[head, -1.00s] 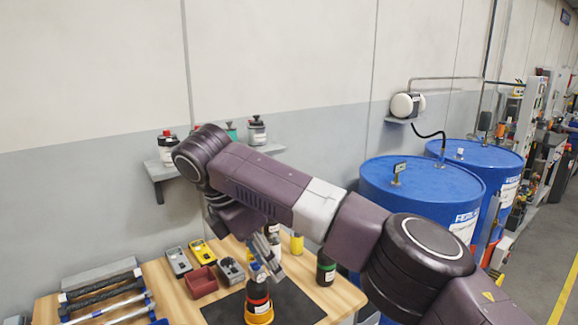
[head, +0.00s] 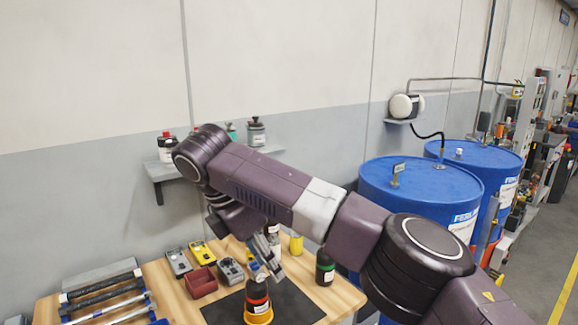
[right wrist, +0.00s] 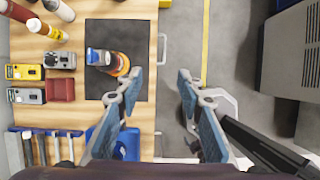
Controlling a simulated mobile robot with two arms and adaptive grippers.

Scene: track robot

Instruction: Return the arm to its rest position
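My right arm reaches across the head view from the lower right. Its gripper (head: 267,261) hangs over the workbench (head: 180,299), close above a dark bottle (head: 257,293) in the picture. In the right wrist view the two fingers (right wrist: 158,84) are spread wide with nothing between them. The bottle stands on the black mat (head: 290,306) with an orange ring or cup (head: 259,317) around its base. In the right wrist view the bottle (right wrist: 110,62) lies left of the fingers, apart from them. My left gripper is not in view.
A red bin (head: 201,282), meters (head: 178,262) and other bottles (head: 325,267) stand around the mat. A tool rack (head: 104,297) is at left. A wall shelf (head: 160,172) holds containers behind the arm. Blue drums (head: 420,184) stand at right. Floor (right wrist: 230,40) lies beyond the bench edge.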

